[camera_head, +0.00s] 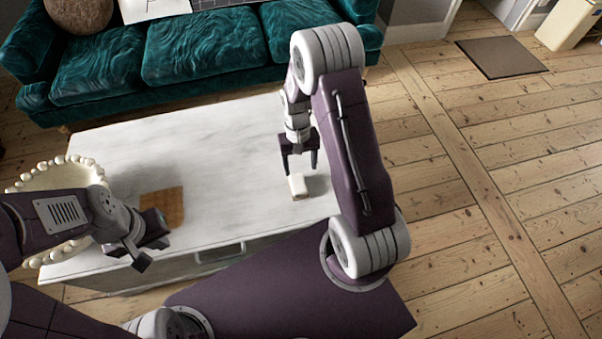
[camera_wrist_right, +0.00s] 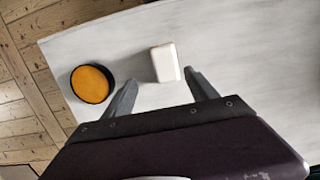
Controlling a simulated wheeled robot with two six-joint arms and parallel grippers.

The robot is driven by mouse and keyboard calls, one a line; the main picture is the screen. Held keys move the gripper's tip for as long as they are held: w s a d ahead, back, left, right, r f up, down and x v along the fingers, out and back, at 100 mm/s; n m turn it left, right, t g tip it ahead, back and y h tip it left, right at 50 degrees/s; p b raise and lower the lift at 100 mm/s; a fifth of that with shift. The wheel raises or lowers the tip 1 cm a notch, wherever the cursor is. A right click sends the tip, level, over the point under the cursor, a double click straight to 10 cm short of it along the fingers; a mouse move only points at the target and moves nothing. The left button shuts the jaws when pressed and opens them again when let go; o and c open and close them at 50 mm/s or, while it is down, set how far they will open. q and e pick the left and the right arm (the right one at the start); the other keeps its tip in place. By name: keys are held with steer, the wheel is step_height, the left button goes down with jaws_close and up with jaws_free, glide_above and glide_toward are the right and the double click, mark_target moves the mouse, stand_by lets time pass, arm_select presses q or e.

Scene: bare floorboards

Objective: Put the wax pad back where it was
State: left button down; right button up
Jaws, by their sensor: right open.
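A small white block with a tan side (camera_head: 298,187), which looks like the wax pad, lies on the pale table near its right end. It also shows in the right wrist view (camera_wrist_right: 164,62). My right gripper (camera_head: 299,168) is open and empty just above and behind the block, its fingers pointing down. In the right wrist view the block lies just beyond the fingertips (camera_wrist_right: 160,79). A round dark tin with an orange top (camera_wrist_right: 91,83) stands left of the block there; I cannot make it out in the head view. My left gripper (camera_head: 152,247) looks open and empty over the table's front left.
The marbled table (camera_head: 215,150) is mostly clear in the middle. A brown square (camera_head: 163,205) lies near my left gripper. A bead-rimmed round tray (camera_head: 50,180) stands at the left end, partly behind my left arm. A teal sofa (camera_head: 200,50) stands behind the table.

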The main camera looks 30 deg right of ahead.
steer(key=s+a+r+n+t, duration=0.2)
steer(key=s+a+r, duration=0.3)
steer(key=s+r, duration=0.4)
step_height(320, 180, up, 3)
steer(key=shift+s+r+n+t, duration=0.1)
steer(key=shift+s+n+t, duration=0.2)
steer(key=shift+t, duration=0.1)
steer(key=shift+a, duration=0.1)
